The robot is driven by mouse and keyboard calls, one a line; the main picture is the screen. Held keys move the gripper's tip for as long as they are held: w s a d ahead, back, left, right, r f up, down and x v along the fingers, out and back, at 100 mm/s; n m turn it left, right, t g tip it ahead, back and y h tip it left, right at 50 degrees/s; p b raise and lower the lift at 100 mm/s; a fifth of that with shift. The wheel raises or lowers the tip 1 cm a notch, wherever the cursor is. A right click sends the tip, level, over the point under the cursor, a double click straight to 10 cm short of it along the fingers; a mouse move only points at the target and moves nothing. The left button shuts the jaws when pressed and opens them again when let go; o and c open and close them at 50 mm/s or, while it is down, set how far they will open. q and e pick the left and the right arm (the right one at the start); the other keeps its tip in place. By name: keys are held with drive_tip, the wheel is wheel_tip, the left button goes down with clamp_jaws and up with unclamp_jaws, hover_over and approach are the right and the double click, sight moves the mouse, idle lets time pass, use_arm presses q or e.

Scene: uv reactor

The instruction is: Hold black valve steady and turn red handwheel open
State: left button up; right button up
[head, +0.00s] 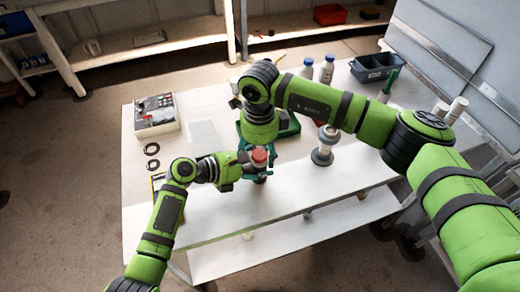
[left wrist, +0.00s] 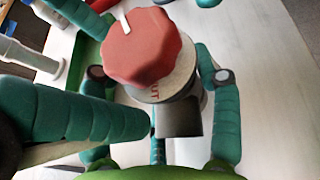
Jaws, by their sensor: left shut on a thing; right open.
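The red handwheel (head: 259,156) tops the valve near the table's middle; it fills the upper middle of the left wrist view (left wrist: 143,48), with a white mark on its rim. Below its pale lettered collar is the dark valve body (left wrist: 180,118). My left gripper (head: 256,172) comes in from the left and is shut on the black valve, its teal fingers on both sides. My right gripper (head: 259,147) points down at the handwheel from the far side, open; its teal fingers show at the left in the left wrist view. My right wrist partly hides its fingers in the head view.
A green tray (head: 291,127) lies behind the right wrist. A grey-white flanged cylinder (head: 322,147) stands to the right. A panel box (head: 156,114) and black rings (head: 152,149) are at the left. Bottles (head: 327,69) and a dark bin (head: 375,66) stand at the back. The front right table is clear.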

drive_tip(key=c, duration=1.1)
drive_tip(key=shift+c, duration=0.2)
drive_tip(key=n, duration=0.4)
drive_tip(key=shift+f+n, duration=0.1)
drive_tip(key=shift+n, duration=0.3)
drive_tip(key=o, duration=1.1)
drive_tip(key=shift+o, duration=0.2)
